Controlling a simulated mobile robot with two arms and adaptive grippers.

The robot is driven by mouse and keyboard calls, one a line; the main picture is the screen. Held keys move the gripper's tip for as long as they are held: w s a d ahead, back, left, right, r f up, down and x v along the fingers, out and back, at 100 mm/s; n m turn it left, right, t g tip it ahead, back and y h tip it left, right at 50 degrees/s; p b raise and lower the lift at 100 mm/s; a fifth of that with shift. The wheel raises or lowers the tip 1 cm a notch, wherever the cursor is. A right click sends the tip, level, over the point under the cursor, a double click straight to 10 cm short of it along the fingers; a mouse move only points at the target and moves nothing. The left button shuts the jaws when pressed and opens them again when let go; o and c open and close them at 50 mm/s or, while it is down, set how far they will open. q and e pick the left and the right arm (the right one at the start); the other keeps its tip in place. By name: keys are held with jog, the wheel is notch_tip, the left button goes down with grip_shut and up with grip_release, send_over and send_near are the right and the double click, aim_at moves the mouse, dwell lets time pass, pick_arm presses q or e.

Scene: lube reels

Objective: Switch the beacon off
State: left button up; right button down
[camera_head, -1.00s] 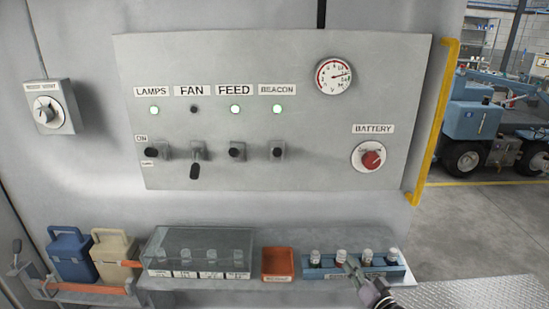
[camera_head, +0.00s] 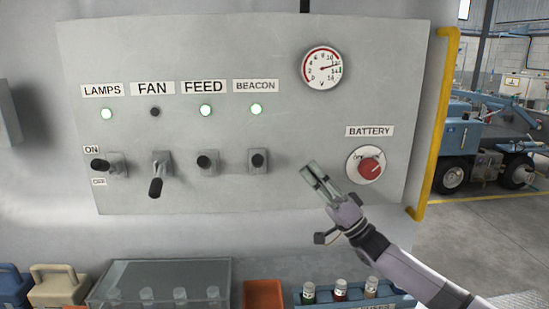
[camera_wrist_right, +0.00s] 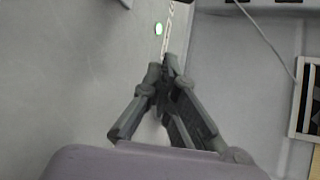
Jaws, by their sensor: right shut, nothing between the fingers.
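The beacon switch (camera_head: 258,160) is a black-tipped toggle on the grey panel (camera_head: 230,60), under the BEACON label (camera_head: 256,86). Its green light (camera_head: 256,109) is lit. The switch's tip points out toward the camera, level with the feed switch. My right gripper (camera_head: 314,173) is shut and empty, in front of the panel, to the right of the beacon switch and apart from it in the picture. My left gripper is not in view.
The lamps (camera_head: 100,164), fan (camera_head: 156,186) and feed (camera_head: 205,161) switches stand in a row to the left. The fan lever hangs down and its light is dark. The red battery knob (camera_head: 370,168) is right of my gripper. A clear-covered box (camera_head: 160,275) and bottles (camera_head: 340,289) are below.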

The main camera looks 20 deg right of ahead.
aim_at(258, 162)
jog(key=p+x, duration=0.3)
jog(key=x, duration=0.7)
jog(key=shift+w+a+r+p, duration=0.1)
jog(key=shift+w+a+p, duration=0.1)
jog(key=shift+p, duration=0.1)
jog(key=shift+s+a+f+p, duration=0.3)
jog(key=shift+a+f, duration=0.25)
jog(key=shift+f, duration=0.3)
jog(key=shift+s+a+f+p, duration=0.15)
jog(key=shift+s+a+f, duration=0.1)
jog(key=shift+a+f, duration=0.45)
jog(key=shift+d+f, duration=0.1)
jog(key=shift+d, duration=0.05)
